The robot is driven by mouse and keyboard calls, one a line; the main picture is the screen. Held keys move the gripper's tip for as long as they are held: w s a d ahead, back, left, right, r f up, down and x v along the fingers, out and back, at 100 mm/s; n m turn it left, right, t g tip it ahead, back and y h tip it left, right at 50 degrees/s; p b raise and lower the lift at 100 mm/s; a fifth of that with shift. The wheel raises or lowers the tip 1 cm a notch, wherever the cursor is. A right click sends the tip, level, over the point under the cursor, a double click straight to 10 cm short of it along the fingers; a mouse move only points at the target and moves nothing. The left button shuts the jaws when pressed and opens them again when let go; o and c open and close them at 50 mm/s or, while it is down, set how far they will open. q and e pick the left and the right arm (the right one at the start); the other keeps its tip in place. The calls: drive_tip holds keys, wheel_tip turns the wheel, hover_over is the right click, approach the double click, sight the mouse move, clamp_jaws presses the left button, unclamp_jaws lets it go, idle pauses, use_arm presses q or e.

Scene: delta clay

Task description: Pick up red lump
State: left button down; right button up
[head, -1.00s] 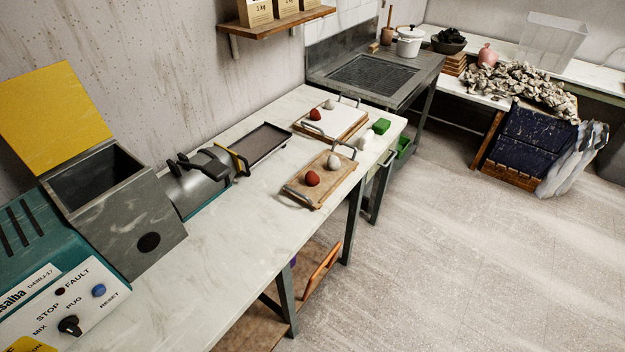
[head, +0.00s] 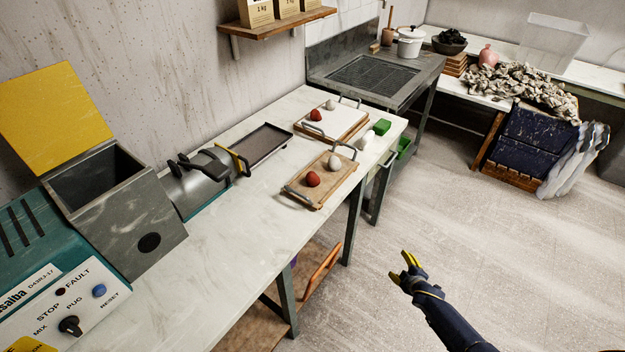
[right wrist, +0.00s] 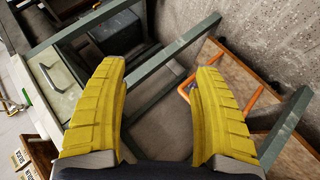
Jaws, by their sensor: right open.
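A red lump (head: 313,179) sits on the near wooden tray (head: 318,191), beside a pale lump (head: 335,162). A second red lump (head: 315,115) sits on the white-topped board (head: 340,124) farther back, beside another pale lump (head: 330,105). My right gripper (head: 405,264) is in the lower right of the head view, over the floor and off the table's front side, apart from both trays. In the right wrist view its yellow fingers (right wrist: 157,110) are spread and nothing is between them. My left gripper is not in view.
The pale worktable (head: 235,262) runs diagonally, with the pug machine (head: 120,215) at left and a dark tray (head: 262,146) behind. Table legs and an orange frame (head: 322,268) stand below. The floor at right is open.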

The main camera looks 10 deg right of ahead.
drive_tip(key=w+a+r+n+t+y, duration=0.1)
drive_tip(key=w+r+n+t+y, duration=0.3)
drive_tip(key=w+r, duration=0.9)
drive_tip(key=w+a+r+n+y, duration=0.2)
drive_tip(key=a+r+n, duration=0.3)
drive_tip(key=r, duration=0.5)
drive_tip(key=w+a+r+n+y, duration=0.2)
drive_tip(key=r+n, duration=0.5)
drive_tip(key=r, duration=0.3)
drive_tip(key=s+a+r+n+g+y, duration=0.2)
drive_tip(key=a+r+n, duration=0.3)
drive_tip(key=r+n, duration=0.25)
drive_tip(key=n+g+y, duration=0.1)
drive_tip(key=n+g, duration=0.4)
drive_tip(key=n, duration=0.6)
approach(316, 177)
drive_tip(key=x, duration=0.6)
drive_tip(key=shift+w+d+f, duration=0.1)
drive_tip(key=shift+d+f, duration=0.05)
drive_tip(key=shift+d, duration=0.05)
drive_tip(key=shift+t, duration=0.3)
drive_tip(key=shift+s+a+x, duration=0.1)
drive_tip(key=shift+x, duration=0.9)
drive_tip(key=shift+s+a+x, duration=0.1)
drive_tip(key=shift+x, duration=0.9)
drive_tip(key=shift+w+a+f, duration=0.2)
drive_tip(key=shift+w+a, duration=0.25)
drive_tip(key=shift+a, duration=0.05)
